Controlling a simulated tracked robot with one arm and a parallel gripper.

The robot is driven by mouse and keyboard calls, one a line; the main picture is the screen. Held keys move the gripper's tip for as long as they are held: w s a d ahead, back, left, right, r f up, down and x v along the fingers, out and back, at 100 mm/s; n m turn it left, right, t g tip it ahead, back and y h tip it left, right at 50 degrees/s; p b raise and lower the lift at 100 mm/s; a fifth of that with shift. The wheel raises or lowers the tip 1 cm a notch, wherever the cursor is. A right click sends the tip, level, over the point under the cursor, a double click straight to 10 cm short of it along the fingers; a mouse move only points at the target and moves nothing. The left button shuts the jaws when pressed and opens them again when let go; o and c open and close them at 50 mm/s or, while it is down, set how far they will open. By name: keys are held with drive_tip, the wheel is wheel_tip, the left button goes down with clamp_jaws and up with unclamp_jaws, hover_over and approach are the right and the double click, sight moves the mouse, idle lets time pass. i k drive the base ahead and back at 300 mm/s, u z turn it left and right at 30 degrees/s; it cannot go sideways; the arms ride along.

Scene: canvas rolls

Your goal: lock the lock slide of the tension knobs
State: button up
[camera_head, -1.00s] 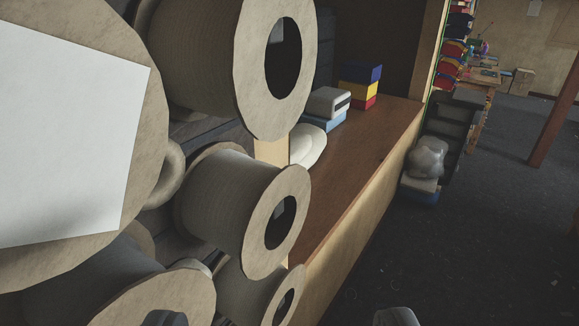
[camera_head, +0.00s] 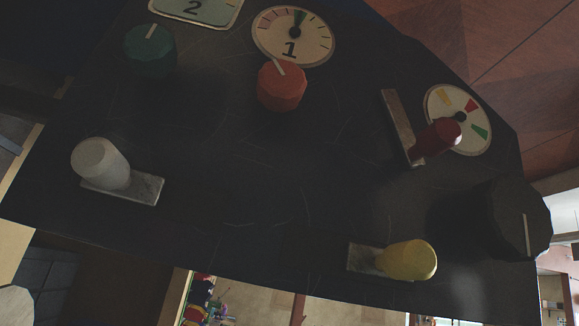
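A dark control panel (camera_head: 250,160) fills most of the view, tilted. A green knob (camera_head: 150,50) and an orange-red knob (camera_head: 281,85) sit near its top, by gauges marked 2 (camera_head: 196,10) and 1 (camera_head: 293,36). A white peg (camera_head: 100,163) stands at the left end of its grey slide plate (camera_head: 145,187). A yellow peg (camera_head: 408,259) stands at the right end of another plate (camera_head: 364,259). A red peg (camera_head: 437,138) is at the lower end of an upright plate (camera_head: 396,118). I cannot tell which is the tension knobs' lock slide. My gripper is not visible.
A large black knob (camera_head: 515,218) juts out at the panel's right. A round gauge with coloured marks (camera_head: 470,105) lies behind the red peg. Below the panel edge, the room shows with distant shelves of coloured items (camera_head: 196,300).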

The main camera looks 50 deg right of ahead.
sight(104, 170)
drive_tip(key=k, duration=1.2)
drive_tip(key=z, duration=0.5)
drive_tip(key=i, duration=1)
